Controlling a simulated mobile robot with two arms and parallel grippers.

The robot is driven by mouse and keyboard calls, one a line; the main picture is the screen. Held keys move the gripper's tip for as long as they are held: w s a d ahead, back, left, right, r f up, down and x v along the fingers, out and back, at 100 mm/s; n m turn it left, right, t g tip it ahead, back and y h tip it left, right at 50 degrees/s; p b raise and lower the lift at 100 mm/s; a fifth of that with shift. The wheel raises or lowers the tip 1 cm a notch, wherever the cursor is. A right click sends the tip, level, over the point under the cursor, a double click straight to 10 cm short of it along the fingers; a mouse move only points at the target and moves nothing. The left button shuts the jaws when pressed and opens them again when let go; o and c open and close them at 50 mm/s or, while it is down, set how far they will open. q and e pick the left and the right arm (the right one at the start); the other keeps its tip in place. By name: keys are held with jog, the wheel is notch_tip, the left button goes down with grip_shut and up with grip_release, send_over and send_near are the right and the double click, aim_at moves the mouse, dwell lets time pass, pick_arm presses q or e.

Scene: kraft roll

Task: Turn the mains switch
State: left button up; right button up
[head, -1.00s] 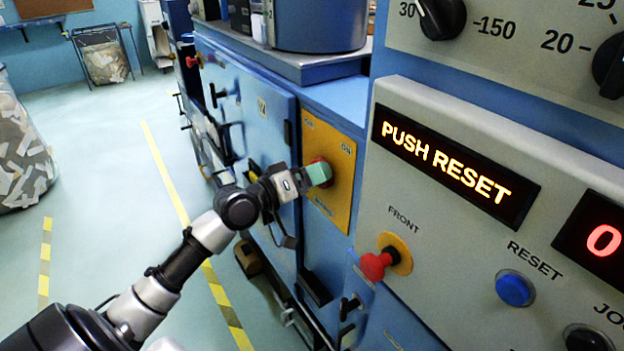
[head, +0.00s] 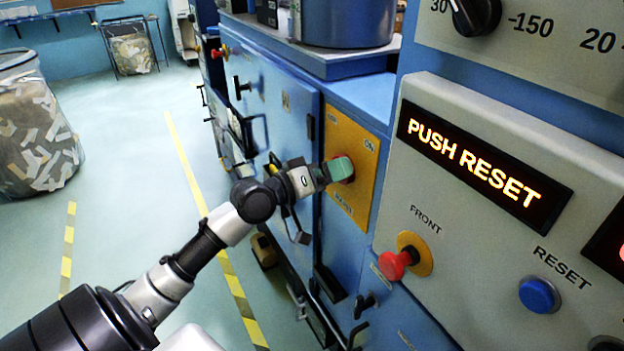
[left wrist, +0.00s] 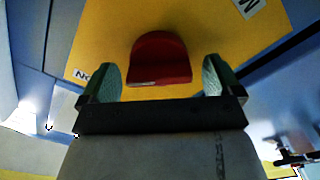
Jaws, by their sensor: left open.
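The mains switch is a red knob (left wrist: 160,58) on a yellow plate (head: 366,172) on the blue machine front. In the head view the plate has an ON label at its upper right, and the knob is mostly hidden behind my fingers. My left gripper (head: 340,168) is at the knob, its greenish finger pads in front of the plate. In the left wrist view the open fingers (left wrist: 160,80) stand one on each side of the knob, with a gap on both sides. I cannot tell how deep the knob sits between them. My right gripper is not in view.
Right of the plate, a grey panel (head: 480,120) juts out with a lit PUSH RESET display (head: 480,168), a red FRONT button (head: 398,262) and a blue RESET button (head: 539,295). A black handle (head: 364,305) is below. The floor at left is open, with a scrap-filled bin (head: 35,130).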

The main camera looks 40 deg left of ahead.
pick_arm(q)
jog(key=b+v, duration=0.3)
jog(key=v, duration=0.7)
jog(key=shift+f, duration=0.1)
